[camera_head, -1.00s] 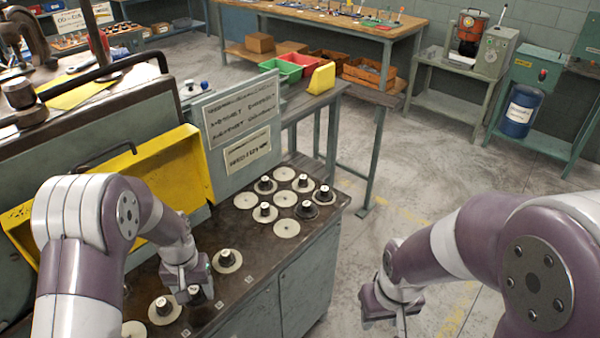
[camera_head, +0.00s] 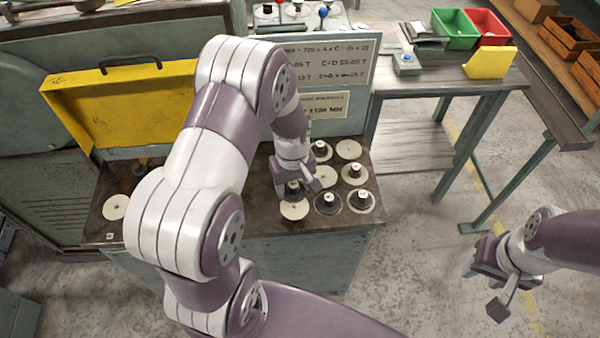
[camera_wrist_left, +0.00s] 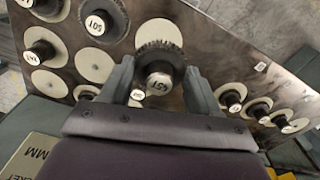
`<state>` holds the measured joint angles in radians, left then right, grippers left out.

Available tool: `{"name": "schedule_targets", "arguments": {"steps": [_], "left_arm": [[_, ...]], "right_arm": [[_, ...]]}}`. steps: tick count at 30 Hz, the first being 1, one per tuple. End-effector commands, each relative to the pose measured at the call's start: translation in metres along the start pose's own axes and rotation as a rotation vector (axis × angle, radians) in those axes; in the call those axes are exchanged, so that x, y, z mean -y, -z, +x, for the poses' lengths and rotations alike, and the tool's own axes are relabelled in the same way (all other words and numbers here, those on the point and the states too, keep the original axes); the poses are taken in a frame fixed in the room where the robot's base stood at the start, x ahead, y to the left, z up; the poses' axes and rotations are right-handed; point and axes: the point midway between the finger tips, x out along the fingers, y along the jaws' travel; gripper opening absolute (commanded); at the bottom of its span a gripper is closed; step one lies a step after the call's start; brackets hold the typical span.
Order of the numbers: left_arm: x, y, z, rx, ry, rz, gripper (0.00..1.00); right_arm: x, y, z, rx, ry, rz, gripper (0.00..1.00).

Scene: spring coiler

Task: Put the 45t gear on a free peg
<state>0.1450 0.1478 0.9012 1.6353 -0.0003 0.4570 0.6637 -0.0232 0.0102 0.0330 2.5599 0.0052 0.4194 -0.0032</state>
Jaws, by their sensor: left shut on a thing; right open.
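The gear marked 45T (camera_wrist_left: 158,82) is dark with a round hub, and sits between the two fingers of my left gripper (camera_wrist_left: 158,92). In the head view the left gripper (camera_head: 293,188) holds it at the front left of the cluster of pale discs on the bench top. A bare pale disc (camera_head: 294,210) lies just in front of it, and another bare disc (camera_head: 349,149) is at the back right. I cannot tell how far the gear is above the bench. My right gripper (camera_head: 492,285) is open and empty, off to the right over the floor.
Other dark gears stand on discs close by, at the front (camera_head: 327,202), the front right (camera_head: 362,201) and the right (camera_head: 355,173). A sign panel (camera_head: 325,75) rises behind the cluster. A yellow tray (camera_head: 120,105) is at the left. A lone disc (camera_head: 116,207) lies far left.

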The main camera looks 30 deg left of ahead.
Motion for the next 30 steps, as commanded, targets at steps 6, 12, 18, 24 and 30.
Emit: {"name": "schedule_targets", "arguments": {"steps": [6,12,18,24,30], "left_arm": [[0.0,0.0,0.02,0.0,0.0,-0.007,0.18],[0.0,0.0,0.045,-0.001,-0.001,-0.005,0.18],[0.0,0.0,0.061,-0.001,-0.001,-0.004,0.18],[0.0,0.0,0.063,-0.001,-0.001,-0.003,0.18],[0.0,0.0,0.062,-0.001,-0.001,-0.003,0.18]], "right_arm": [[0.0,-0.003,0.019,0.002,0.0,0.0,0.43],[0.0,-0.005,0.043,0.001,0.0,0.0,0.43],[0.0,-0.007,0.053,0.001,0.0,0.0,0.43],[0.0,-0.006,0.053,0.001,0.0,0.0,0.43],[0.0,-0.006,0.052,0.001,0.0,0.0,0.43]]}}
